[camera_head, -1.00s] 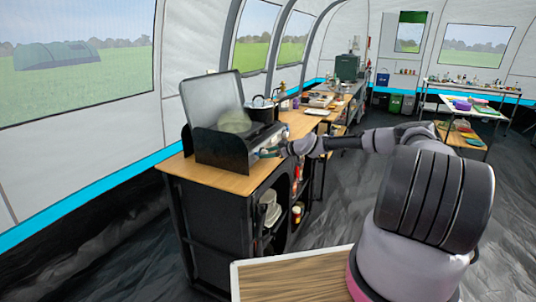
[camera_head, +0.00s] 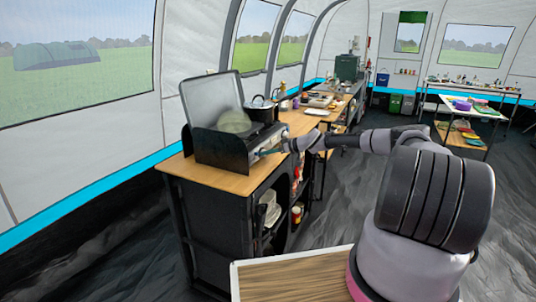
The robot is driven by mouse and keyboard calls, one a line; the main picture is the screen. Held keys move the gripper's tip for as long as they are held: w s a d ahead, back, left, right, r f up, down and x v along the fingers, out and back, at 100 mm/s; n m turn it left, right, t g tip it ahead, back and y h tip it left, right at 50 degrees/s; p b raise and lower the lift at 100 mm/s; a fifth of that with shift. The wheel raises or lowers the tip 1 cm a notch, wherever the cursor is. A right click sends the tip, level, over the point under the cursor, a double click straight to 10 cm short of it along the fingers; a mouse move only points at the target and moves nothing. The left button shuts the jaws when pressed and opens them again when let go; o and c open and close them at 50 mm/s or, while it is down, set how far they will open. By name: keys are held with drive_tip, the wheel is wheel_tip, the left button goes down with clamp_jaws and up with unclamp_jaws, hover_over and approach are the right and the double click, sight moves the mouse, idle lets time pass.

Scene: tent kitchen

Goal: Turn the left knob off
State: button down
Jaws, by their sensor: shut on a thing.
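The camp stove (camera_head: 220,152) stands on the wooden counter with its lid raised at the back and side panels up. A pale round pan or lid (camera_head: 234,122) sits on its near burner and a dark pot (camera_head: 262,107) on the far one. My gripper (camera_head: 270,152) is at the stove's front face, coming in from the right. It is small in view and seems shut on a stove knob there. The knobs are too small and too covered by the gripper to make out, so I cannot tell their setting.
The wooden counter top (camera_head: 215,181) has bare room in front of the stove. Open shelves below hold plates (camera_head: 271,212) and jars. A wood-topped surface (camera_head: 290,275) lies at the bottom. Another table with dishes (camera_head: 465,128) stands at the far right.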

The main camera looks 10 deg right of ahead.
drive_tip(key=m, duration=0.1)
drive_tip(key=m+g+y, duration=0.1)
drive_tip(key=m, duration=0.1)
drive_tip(key=shift+w+d+g+y, duration=0.2)
drive_tip(key=shift+w+g+y, duration=0.05)
drive_tip(key=shift+g+y, duration=0.05)
drive_tip(key=m+y, duration=0.1)
drive_tip(key=m+g+y, duration=0.1)
drive_tip(key=m, duration=0.1)
drive_tip(key=shift+w+f+m, duration=0.1)
drive_tip(key=shift+f+m, duration=0.1)
drive_tip(key=shift+m, duration=0.1)
drive_tip(key=m, duration=0.1)
drive_tip(key=m+y, duration=0.1)
drive_tip(key=m, duration=0.1)
drive_tip(key=shift+d+f+y, duration=0.1)
drive_tip(key=shift+f+y, duration=0.05)
drive_tip(key=shift+y, duration=0.15)
drive_tip(key=shift+f+m+y, duration=0.1)
drive_tip(key=shift+m+y, duration=0.7)
drive_tip(key=shift+m, duration=1)
drive_tip(key=shift+c, duration=2.2)
unclamp_jaws()
drive_tip(key=shift+f, duration=0.1)
drive_tip(key=shift+g, duration=0.3)
